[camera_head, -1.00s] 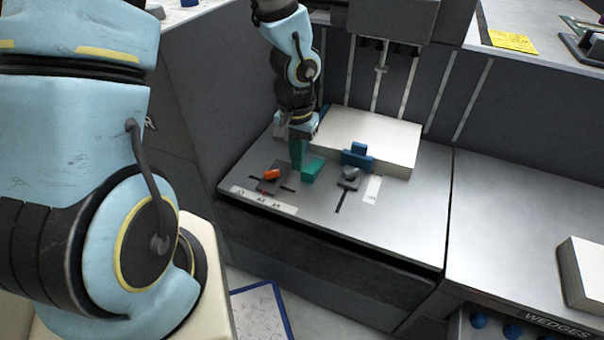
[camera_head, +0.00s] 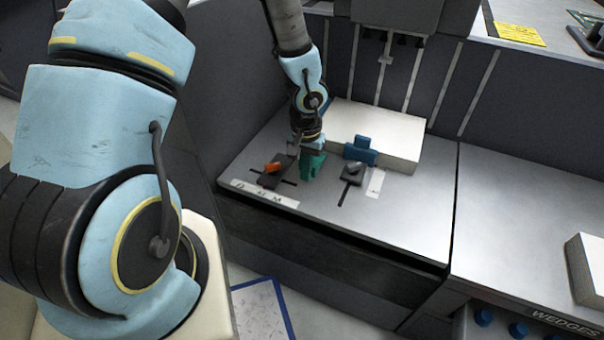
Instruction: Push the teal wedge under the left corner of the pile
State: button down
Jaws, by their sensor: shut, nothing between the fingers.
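The teal wedge (camera_head: 317,163) lies on the grey metal worktop, just in front of the left corner of the white pile (camera_head: 390,148). My gripper (camera_head: 307,171) points down at the wedge, its fingers shut and empty. The fingers are a similar teal and overlap the wedge in this view, so the outline between them is unclear. I cannot tell whether they touch, or whether any of the wedge is under the pile's corner, which is partly hidden by my gripper.
A dark plate with an orange handle (camera_head: 273,168) is close left of my gripper. A dark wall (camera_head: 345,70) rises behind.

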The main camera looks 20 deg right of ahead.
dwell(0.3)
jog(key=w+d+p, duration=0.1)
jog(key=w+d, duration=0.1)
jog(key=w+d+p, duration=0.2)
jog(key=shift+w+d+r, duration=0.1)
jog(key=shift+w+d, duration=0.05)
jog(key=shift+w, duration=0.15)
jog(key=shift+w+d, duration=0.3)
jog(key=shift+a, duration=0.1)
